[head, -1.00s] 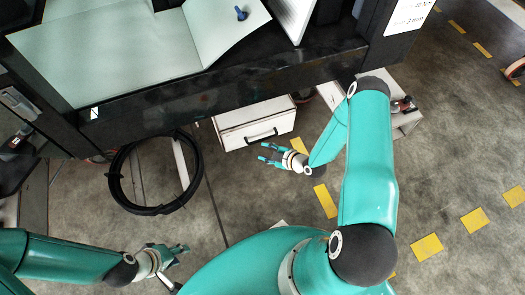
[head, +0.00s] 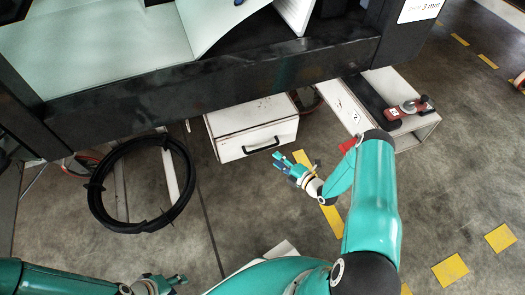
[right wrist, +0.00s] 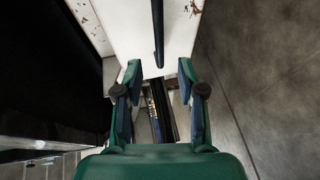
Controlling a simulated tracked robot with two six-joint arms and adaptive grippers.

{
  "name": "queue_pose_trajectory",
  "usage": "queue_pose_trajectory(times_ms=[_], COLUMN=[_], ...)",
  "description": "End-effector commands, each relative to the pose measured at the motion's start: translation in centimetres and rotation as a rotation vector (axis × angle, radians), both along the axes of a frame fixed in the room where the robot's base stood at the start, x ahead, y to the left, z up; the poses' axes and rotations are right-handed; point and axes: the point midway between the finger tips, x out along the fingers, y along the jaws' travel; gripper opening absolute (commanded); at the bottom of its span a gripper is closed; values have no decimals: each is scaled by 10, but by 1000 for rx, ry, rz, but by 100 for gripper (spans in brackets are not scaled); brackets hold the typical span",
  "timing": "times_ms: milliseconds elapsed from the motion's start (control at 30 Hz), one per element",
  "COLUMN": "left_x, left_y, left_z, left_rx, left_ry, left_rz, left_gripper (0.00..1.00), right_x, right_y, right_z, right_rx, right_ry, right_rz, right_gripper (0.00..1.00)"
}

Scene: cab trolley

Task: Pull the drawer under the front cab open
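The drawer (head: 253,140) is a scuffed white box front below the black cab beam, left of centre in the head view. Its black bar handle (head: 262,146) runs across the front. My right gripper (head: 281,161) is open and empty, just in front of the drawer, slightly below and right of the handle. In the right wrist view, the handle (right wrist: 158,35) stands upright ahead of the spread fingertips (right wrist: 158,75), roughly in line with the gap and apart from them. My left gripper (head: 178,280) is low in the head view, far from the drawer; its finger opening is unclear.
A black hose coil (head: 145,215) lies left of the drawer. The dark cab beam (head: 210,88) overhangs it. A white cabinet (head: 377,98) with a red and black tool (head: 405,109) stands right. Yellow floor marks (head: 449,270) lie on open floor.

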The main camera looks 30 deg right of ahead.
Motion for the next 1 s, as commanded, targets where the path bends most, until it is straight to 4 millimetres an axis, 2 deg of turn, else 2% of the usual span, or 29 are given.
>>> queue_pose_trajectory(times_ms=[33,200,400,600,900,1000], left_x=[0,0,0,0,0,0], left_y=[0,0,0,0,0,0], left_z=[-7,-19,-30,-33,-33,-33], left_rx=[0,0,0,0,0,0], left_ry=[0,0,0,0,0,0], left_rz=[0,0,0,0,0,0], left_gripper=[40,40,40,40,40,40], right_x=[12,48,78,92,93,93], right_y=[3,9,14,15,15,14], right_z=[-5,-12,-17,-18,-18,-18], right_rx=[-3,-1,-1,1,1,2], right_ry=[-4,-3,-1,0,1,0], right_rz=[4,3,2,0,-2,-2], right_gripper=[39,39,39,39,39,24])
